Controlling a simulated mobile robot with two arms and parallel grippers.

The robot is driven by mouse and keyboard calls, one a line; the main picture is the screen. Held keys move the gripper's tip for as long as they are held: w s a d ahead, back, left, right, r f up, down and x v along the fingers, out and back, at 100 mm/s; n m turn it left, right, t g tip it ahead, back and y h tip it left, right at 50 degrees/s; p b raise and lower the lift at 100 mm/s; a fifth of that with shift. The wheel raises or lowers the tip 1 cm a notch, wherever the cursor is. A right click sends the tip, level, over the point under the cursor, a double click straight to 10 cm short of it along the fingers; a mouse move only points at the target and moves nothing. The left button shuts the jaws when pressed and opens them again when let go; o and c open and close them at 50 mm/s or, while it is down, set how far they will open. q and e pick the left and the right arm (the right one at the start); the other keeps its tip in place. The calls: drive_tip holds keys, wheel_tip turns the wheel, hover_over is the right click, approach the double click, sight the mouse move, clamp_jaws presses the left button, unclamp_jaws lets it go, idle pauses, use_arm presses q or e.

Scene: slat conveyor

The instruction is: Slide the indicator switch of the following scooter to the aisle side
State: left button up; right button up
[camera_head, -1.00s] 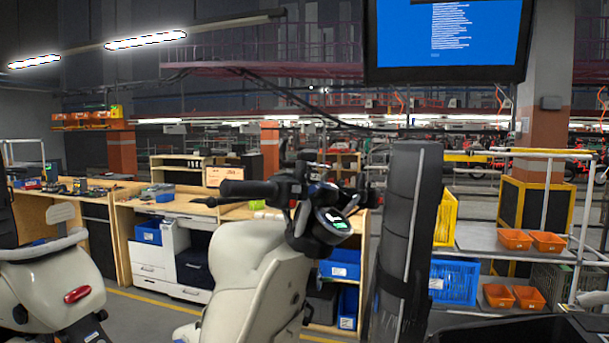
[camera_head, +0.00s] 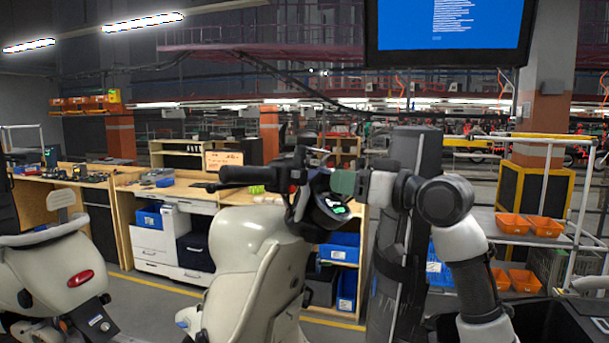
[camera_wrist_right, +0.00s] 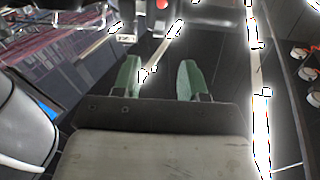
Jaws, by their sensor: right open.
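A beige scooter (camera_head: 245,262) stands at the centre of the head view. Its black handlebar grip (camera_head: 246,174) points left, with a small red button (camera_head: 292,188) on the control housing and a lit display (camera_head: 334,207) beyond. I cannot make out the indicator switch itself. My right gripper (camera_head: 341,183) comes in from the right, its green fingers beside the display, right of the red button. In the right wrist view the gripper (camera_wrist_right: 158,78) is open, with nothing between its fingers. A red spot (camera_wrist_right: 162,4) shows at the top edge there. My left gripper is not in view.
Another beige scooter (camera_head: 55,270) stands at the left. A dark upright post (camera_head: 408,150) stands close behind my right arm. Workbenches (camera_head: 170,190) line the back. Orange bins (camera_head: 530,226) sit on a rack at the right. A blue screen (camera_head: 447,28) hangs above.

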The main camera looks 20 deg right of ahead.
sight(298, 174)
drive_tip(key=p+x, duration=0.4)
drive_tip(key=x, duration=0.5)
drive_tip(key=shift+r+p, duration=0.15)
drive_tip(key=shift+p, duration=0.25)
drive_tip(key=shift+w+a+f, duration=0.2)
drive_tip(key=shift+w+a, duration=0.2)
drive_tip(key=shift+w, duration=0.35)
